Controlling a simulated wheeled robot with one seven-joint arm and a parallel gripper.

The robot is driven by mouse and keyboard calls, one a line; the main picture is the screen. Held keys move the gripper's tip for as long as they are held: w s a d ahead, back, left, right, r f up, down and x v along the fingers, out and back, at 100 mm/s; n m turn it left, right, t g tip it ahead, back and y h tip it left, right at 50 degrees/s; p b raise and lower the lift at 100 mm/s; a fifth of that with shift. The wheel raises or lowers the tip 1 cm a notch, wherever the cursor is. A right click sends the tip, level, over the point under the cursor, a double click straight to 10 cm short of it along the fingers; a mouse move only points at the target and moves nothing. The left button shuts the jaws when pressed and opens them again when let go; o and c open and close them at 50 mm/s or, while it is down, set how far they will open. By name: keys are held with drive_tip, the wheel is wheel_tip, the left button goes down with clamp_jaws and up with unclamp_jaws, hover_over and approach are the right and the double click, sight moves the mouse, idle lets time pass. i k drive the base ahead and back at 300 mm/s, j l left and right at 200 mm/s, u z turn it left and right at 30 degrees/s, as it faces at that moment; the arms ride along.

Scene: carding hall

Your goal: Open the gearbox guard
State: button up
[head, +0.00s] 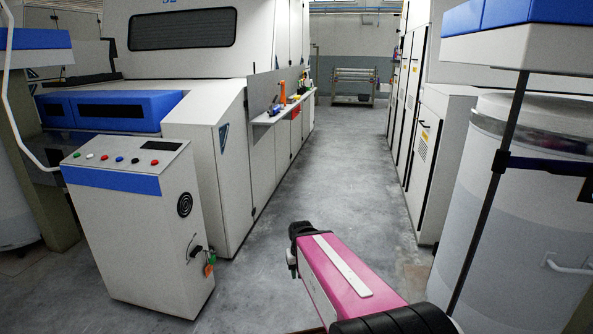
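No part is clearly marked as the gearbox guard, so I cannot tell which panel it is. The large white carding machine (180,60) at left has closed side panels (262,150) along the aisle. A row of tall closed white cabinet doors (405,95) stands at right, and a lower cabinet (424,160) with a yellow label is in front of it. My pink arm link reaches up from the bottom centre over the aisle floor. My gripper's fingers do not show.
A white control box (130,235) with coloured buttons stands at left, a red tag (208,270) hanging at its side. A narrow shelf (285,112) with small items juts into the aisle. A large white can (520,220) stands at right. The grey aisle floor (335,165) is clear.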

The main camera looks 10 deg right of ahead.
sight(428, 121)
drive_tip(key=i+z, duration=0.4)
drive_tip(key=i+j+z, duration=0.15)
drive_tip(key=i+z, duration=0.25)
drive_tip(key=i+j+z, duration=0.25)
drive_tip(key=i+z, duration=0.2)
drive_tip(key=i+j+z, duration=0.4)
